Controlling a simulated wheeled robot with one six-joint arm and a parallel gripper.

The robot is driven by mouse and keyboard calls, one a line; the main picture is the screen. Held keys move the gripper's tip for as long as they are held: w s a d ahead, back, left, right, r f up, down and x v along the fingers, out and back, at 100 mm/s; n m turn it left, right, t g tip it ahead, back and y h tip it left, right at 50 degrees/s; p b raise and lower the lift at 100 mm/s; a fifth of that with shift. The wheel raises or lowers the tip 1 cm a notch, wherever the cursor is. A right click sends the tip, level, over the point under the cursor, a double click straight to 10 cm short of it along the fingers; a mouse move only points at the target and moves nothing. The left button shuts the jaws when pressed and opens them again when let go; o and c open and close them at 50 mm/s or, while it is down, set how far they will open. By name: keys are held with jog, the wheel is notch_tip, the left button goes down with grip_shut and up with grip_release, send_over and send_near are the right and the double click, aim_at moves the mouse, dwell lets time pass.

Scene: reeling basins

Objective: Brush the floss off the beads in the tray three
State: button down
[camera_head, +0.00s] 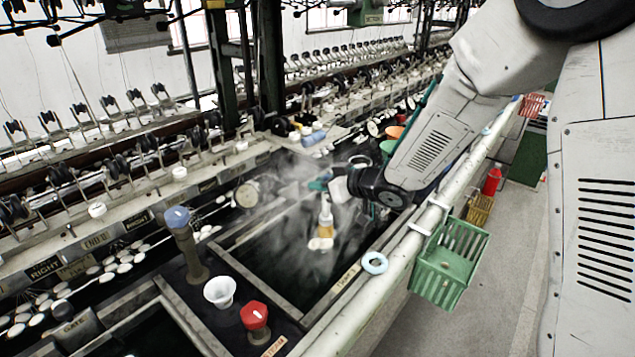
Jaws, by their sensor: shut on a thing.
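Steam blurs the tray, and any floss cannot be made out. The jaws are partly hidden by haze and my wrist.
A blue-topped post (177,217), a white cup (220,291) and a red knob (254,316) stand left of the tray.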

notch_tip(320, 180, up, 11)
jog(key=shift+w+a, duration=0.3)
jog(key=shift+w, duration=0.1)
dwell(1.4)
dwell(1.0)
